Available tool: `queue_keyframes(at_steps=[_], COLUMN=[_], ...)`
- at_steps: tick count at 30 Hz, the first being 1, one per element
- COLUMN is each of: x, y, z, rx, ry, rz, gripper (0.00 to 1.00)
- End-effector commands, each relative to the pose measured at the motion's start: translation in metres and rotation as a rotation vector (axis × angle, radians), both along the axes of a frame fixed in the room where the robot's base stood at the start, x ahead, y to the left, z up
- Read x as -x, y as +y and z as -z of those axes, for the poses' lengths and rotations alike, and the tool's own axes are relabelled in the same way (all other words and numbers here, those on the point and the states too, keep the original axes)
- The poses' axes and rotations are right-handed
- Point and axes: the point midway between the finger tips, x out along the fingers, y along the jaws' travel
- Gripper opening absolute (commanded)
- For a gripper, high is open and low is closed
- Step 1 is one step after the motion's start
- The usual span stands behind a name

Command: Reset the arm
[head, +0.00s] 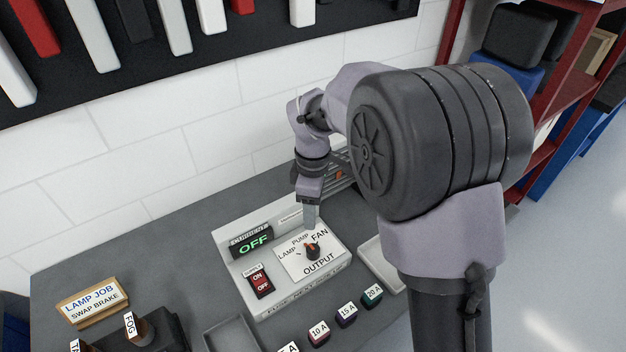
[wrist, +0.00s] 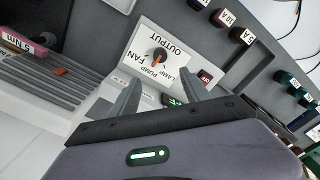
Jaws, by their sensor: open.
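My arm reaches over the bench from the right, bent down at the wrist. My gripper (head: 311,214) is above the back part of the white fuse test panel (head: 226,243), close to the output selector card. In the wrist view my gripper (wrist: 160,88) shows two separated fingers with nothing between them. The rotary output knob (head: 311,250), dark with an orange mark, also shows just beyond the fingertips in the wrist view (wrist: 158,56). The fingers appear apart from the knob. The panel's display (head: 252,243) reads OFF. The red supply switch (head: 260,282) is below it.
Several coloured fuse blocks (head: 346,314) lie along the front of the panel. A LAMP JOB sign (head: 93,301) stands at left. A ribbed grey holder with a 5 Nm label (wrist: 30,45) is beside the gripper. A red shelf (head: 548,140) stands at right.

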Motion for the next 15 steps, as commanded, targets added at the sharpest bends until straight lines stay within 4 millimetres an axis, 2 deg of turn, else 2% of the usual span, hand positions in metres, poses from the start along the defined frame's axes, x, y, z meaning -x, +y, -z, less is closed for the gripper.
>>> queue_keyframes(at_steps=[4,7,8,11,12,15], x=[0.003,0.027,0.040,0.098,0.122,0.176], y=[-0.004,-0.026,-0.035,-0.066,-0.075,-0.092], z=[-0.003,-0.017,-0.022,-0.028,-0.025,-0.007], rx=[-0.009,-0.061,-0.088,-0.205,-0.259,-0.392], ry=[-0.013,-0.074,-0.096,-0.169,-0.191,-0.222], rz=[0.043,0.281,0.392,0.804,0.963,1.309], gripper=[0.55,0.55,0.55,0.55,0.55,0.55])
